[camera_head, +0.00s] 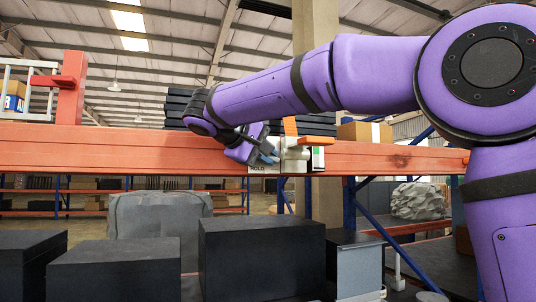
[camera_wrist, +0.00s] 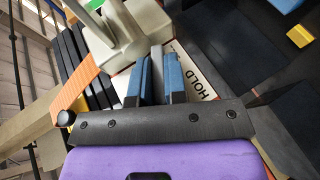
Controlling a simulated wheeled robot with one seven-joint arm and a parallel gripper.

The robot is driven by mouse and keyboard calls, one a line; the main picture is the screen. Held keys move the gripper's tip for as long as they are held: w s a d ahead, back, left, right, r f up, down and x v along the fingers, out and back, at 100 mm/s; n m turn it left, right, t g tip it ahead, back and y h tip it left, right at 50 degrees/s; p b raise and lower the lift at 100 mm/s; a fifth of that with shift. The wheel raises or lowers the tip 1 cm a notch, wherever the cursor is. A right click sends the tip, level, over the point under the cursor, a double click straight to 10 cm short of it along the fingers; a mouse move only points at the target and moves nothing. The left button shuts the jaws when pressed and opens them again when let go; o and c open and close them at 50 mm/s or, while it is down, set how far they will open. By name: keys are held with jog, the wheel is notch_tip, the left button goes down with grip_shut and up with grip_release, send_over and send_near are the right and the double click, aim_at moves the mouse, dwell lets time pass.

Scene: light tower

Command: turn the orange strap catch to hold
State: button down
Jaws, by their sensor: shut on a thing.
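The strap catch has a pale grey-beige body (camera_head: 291,152) on the orange beam, with an orange strap (camera_head: 290,126) rising from it. In the wrist view the catch body (camera_wrist: 137,30) is at top centre and the ribbed orange strap (camera_wrist: 76,92) is at left. My gripper (camera_head: 270,156) is at the left side of the catch. In the wrist view my gripper (camera_wrist: 157,70) has its blue-padded fingers shut on a narrow grey part, seemingly the catch's lever. A white plate marked HOLD (camera_wrist: 203,88) lies just right of the fingers. The lever's tip is partly hidden by the fingers.
The orange beam (camera_head: 90,150) runs across the head view. An orange bar (camera_head: 316,140) and a green mark (camera_head: 318,157) are just right of the catch. Black boxes (camera_head: 262,255) stand below in front. A cardboard box (camera_head: 364,132) is behind the beam.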

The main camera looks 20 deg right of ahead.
jog(key=h, duration=0.2)
jog(key=f+n+t+h, duration=0.1)
jog(key=h, duration=0.1)
jog(key=shift+a+n+h, duration=0.15)
jog(key=shift+n+h, duration=0.15)
jog(key=shift+t, duration=0.3)
jog(key=c, duration=1.4)
grip_release()
jog(key=shift+c, duration=0.2)
jog(key=v, duration=1)
jog(key=shift+a, duration=0.4)
jog(key=shift+s, duration=0.1)
